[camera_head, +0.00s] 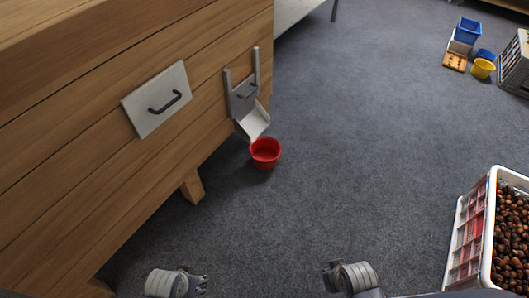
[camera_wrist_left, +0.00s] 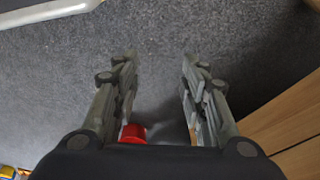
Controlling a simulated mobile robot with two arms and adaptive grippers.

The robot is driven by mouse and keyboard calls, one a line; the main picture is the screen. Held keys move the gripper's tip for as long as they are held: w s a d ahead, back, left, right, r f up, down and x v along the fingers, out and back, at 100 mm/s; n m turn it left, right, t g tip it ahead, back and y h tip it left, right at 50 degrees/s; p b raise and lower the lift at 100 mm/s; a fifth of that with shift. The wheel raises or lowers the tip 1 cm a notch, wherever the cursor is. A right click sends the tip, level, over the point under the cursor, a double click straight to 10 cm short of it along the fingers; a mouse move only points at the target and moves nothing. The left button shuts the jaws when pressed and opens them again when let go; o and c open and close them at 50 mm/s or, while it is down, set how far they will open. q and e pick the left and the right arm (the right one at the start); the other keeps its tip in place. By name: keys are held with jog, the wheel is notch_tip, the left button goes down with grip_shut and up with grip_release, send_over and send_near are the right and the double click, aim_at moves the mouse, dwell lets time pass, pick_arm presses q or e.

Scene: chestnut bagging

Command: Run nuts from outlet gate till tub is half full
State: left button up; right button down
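The red tub (camera_head: 265,151) stands upright on the floor under the lip of the metal chute (camera_head: 254,121). Its visible inside is plain red, with no nuts seen. The outlet gate (camera_head: 241,101), a grey plate with a dark handle, sits low between two upright rails on the wooden bin (camera_head: 75,150). No nuts show on the chute. My left gripper (camera_head: 205,282) is at the bottom of the head view, well short of the tub. In the left wrist view its fingers (camera_wrist_left: 160,58) are apart and empty, with the tub (camera_wrist_left: 133,133) partly hidden behind one. My right gripper (camera_head: 328,277) is at bottom centre, its fingers unclear.
A second plate with a handle (camera_head: 143,114) is on the bin's side. A white and red crate (camera_head: 468,235) full of brown nuts stands at right. Blue (camera_head: 467,31) and yellow (camera_head: 482,69) containers lie far right. The middle floor is clear.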

pick_arm(q)
jog(key=shift+w, duration=0.15)
jog(key=shift+f, duration=0.1)
notch_tip(320, 180, down, 6)
jog(key=s+p, duration=0.2)
jog(key=shift+s+a+f, duration=0.15)
jog(key=shift+s+f, duration=0.05)
jog(key=shift+s, duration=0.1)
dwell(1.1)
jog(key=shift+f, duration=0.2)
jog(key=shift+g, duration=0.3)
jog(key=shift+s+a+f+p, duration=0.15)
jog(key=shift+s+f+p, duration=0.65)
jog(key=shift+s+f, duration=0.75)
jog(key=shift+w+f, duration=0.1)
